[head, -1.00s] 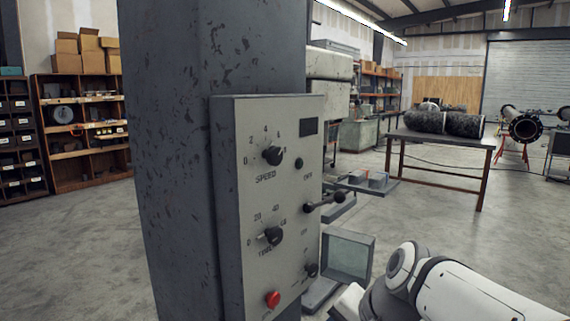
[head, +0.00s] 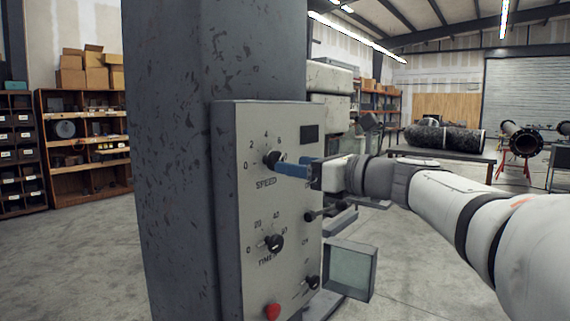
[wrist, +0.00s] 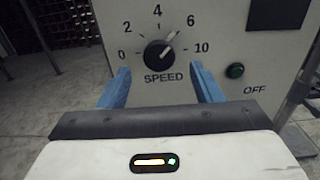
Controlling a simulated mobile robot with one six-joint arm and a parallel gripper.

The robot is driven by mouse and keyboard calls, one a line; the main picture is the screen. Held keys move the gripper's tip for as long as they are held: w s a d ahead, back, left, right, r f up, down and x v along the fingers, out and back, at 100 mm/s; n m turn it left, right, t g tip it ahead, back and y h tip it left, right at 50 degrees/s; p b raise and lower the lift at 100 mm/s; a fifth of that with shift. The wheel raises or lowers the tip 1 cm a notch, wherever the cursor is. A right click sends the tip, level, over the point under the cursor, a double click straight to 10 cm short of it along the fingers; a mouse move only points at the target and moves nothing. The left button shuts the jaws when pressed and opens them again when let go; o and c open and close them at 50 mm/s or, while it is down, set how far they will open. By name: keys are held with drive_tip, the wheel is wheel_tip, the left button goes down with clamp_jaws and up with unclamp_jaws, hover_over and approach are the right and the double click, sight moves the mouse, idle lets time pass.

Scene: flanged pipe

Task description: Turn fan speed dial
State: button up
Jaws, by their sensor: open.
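The fan speed dial is a round black knob labelled SPEED, near the top of a grey control panel (head: 285,230). In the head view the knob (head: 270,158) is partly covered by a blue finger. In the wrist view the knob (wrist: 159,54) shows whole, its pointer line aimed up and right toward the 6 on a scale from 0 to 10. My gripper (head: 284,165) is at the panel from the right. In the wrist view my gripper (wrist: 164,85) is open, its blue fingers left and right of the knob and below its centre. Contact cannot be told.
Below are the timer knob (head: 273,243), a lever, another small knob (head: 312,282) and a red button (head: 272,311). A scarred grey column (head: 170,160) stands behind the panel.

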sight(272, 160)
drive_tip(key=x, duration=0.4)
drive_tip(key=shift+d, duration=0.1)
drive_tip(key=shift+c, duration=0.6)
